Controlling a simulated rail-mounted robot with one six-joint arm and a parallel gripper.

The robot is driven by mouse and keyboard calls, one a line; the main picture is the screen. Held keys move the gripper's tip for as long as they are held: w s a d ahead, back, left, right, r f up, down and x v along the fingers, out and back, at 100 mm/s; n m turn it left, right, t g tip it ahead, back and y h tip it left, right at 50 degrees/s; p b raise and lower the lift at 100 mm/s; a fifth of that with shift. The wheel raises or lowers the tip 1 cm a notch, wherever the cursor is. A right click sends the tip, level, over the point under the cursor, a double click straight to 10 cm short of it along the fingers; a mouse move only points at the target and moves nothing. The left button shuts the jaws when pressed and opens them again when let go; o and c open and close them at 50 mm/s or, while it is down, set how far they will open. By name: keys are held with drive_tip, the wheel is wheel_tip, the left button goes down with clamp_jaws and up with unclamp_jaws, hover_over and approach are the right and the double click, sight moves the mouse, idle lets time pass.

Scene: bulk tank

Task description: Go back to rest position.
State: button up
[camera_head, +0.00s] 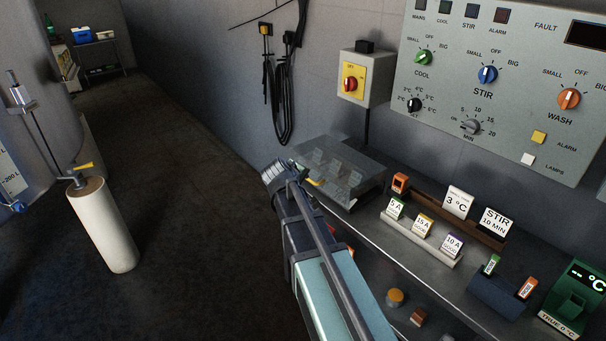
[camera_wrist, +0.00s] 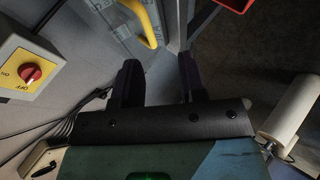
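My gripper (camera_head: 274,177) hangs at the left end of the bench in the head view, beside a clear-lidded box (camera_head: 342,172). In the wrist view the two dark fingers of my gripper (camera_wrist: 158,72) stand apart, with only grey background seen between them. I see nothing held. A yellow handle (camera_wrist: 144,24) shows just beyond the fingertips in the wrist view; I cannot tell whether they touch it. My arm comes up from the bottom middle of the head view and hides part of the bench's front edge.
The control panel (camera_head: 500,85) and a switch box with a red knob (camera_head: 350,84) are on the wall. The bench holds a fuse rack (camera_head: 421,240), cards and a green meter (camera_head: 574,299). A white cylinder (camera_head: 103,225) stands left. The floor between is clear.

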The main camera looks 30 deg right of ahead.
drive_tip(key=p+v, duration=0.1)
drive_tip(key=v, duration=0.2)
drive_tip(key=shift+s+a+r, duration=0.2)
drive_tip(key=shift+r, duration=0.1)
drive_tip(key=s+a+f+m+g+y, duration=0.2)
drive_tip(key=s+a+f+g+y, duration=0.15)
drive_tip(key=s+a, duration=0.6)
drive_tip(key=s+a+f+m+g+y, duration=0.2)
drive_tip(key=s+a+f+g+y, duration=0.15)
drive_tip(key=s+a, duration=0.65)
wheel_tip(320, 180, up, 14)
drive_tip(key=d+p, duration=0.1)
drive_tip(key=p, duration=1.1)
drive_tip(key=shift+d+f+y+p, duration=0.2)
drive_tip(key=shift+d+y+p, duration=0.1)
drive_tip(key=shift+d+p, duration=0.1)
